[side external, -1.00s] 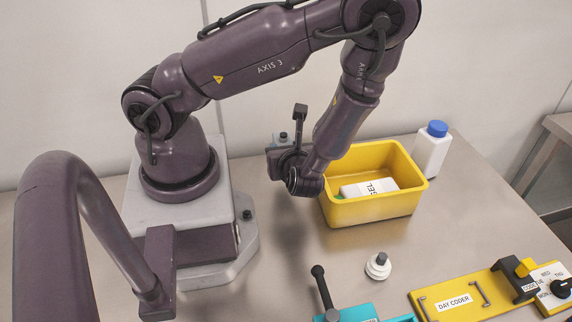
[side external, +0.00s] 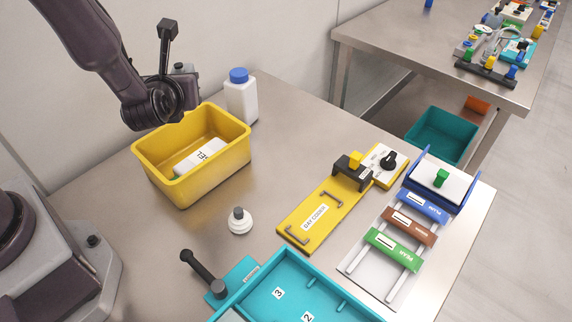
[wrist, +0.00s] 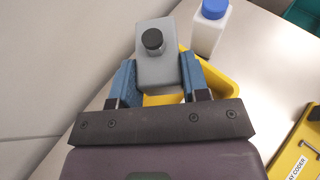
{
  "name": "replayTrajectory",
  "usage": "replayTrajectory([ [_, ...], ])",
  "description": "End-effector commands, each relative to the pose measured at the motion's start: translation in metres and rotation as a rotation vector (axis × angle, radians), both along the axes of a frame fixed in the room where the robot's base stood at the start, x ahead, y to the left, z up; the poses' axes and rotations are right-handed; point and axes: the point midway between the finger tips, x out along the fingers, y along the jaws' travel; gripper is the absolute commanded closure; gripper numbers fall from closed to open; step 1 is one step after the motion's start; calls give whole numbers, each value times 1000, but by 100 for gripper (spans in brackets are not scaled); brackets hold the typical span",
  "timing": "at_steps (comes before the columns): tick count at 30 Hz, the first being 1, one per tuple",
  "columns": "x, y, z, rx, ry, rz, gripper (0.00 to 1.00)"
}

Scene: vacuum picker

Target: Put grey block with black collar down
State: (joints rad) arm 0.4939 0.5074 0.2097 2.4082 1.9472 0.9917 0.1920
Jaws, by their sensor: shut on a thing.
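The grey block with black collar (wrist: 154,68) is between the blue fingers of my gripper (wrist: 158,78) in the wrist view, its round black top facing the camera. My gripper is shut on it. In the side view the grey block (side external: 184,71) shows only partly, behind my dark wrist, and the fingertips are hidden. It is held up near the back left of the yellow bin (side external: 180,192). In the wrist view parts of the yellow bin (wrist: 222,84) show below the block. I cannot tell the block's exact height.
A white lettered pack (side external: 201,157) lies in the bin. A white bottle with blue cap (side external: 241,98) stands behind it. A white round knob (side external: 240,222), the yellow day coder (side external: 312,218), a teal tray (side external: 290,290) and a block rack (side external: 408,232) are to the right and front.

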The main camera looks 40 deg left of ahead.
Motion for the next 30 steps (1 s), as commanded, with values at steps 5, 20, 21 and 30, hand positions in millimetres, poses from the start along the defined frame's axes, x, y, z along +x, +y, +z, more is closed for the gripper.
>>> replayTrajectory([
  [5,22,-14,33,-1,-4,-153,83],
  [20,42,-74,64,3,10,-503,83],
  [21,40,-79,59,3,10,-512,83],
  [30,24,-114,12,4,12,-537,83],
])
